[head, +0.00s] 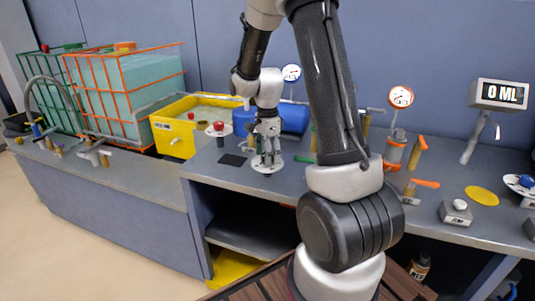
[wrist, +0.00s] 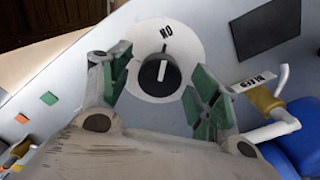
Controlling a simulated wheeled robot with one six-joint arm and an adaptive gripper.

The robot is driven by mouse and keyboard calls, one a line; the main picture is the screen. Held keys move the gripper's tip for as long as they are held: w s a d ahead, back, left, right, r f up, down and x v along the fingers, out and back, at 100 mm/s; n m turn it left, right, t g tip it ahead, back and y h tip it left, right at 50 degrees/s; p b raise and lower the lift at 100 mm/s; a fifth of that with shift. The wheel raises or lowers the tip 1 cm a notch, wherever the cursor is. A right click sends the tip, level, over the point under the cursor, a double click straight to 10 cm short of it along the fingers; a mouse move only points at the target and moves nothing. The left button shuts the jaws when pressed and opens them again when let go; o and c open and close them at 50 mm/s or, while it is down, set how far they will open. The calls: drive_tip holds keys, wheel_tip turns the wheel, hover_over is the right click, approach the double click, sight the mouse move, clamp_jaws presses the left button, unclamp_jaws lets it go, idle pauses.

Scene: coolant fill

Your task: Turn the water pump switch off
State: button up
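In the head view the disc (head: 267,167) lies under my gripper (head: 268,152), which hides most of the knob. In the wrist view my gripper (wrist: 158,66) is open, with green-padded fingers on either side of the knob and visible gaps to it. Any OFF marking is hidden from view.
A dark flat plate (head: 233,160) lies left of the disc. A brass valve with white handle (wrist: 275,105) is near the right finger. A 0 ML display (head: 500,94) stands right.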

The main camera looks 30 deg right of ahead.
drive_tip(key=c, duration=1)
drive_tip(key=shift+n, duration=0.3)
drive_tip(key=n, duration=1.1)
drive_tip(key=shift+n, duration=2.1)
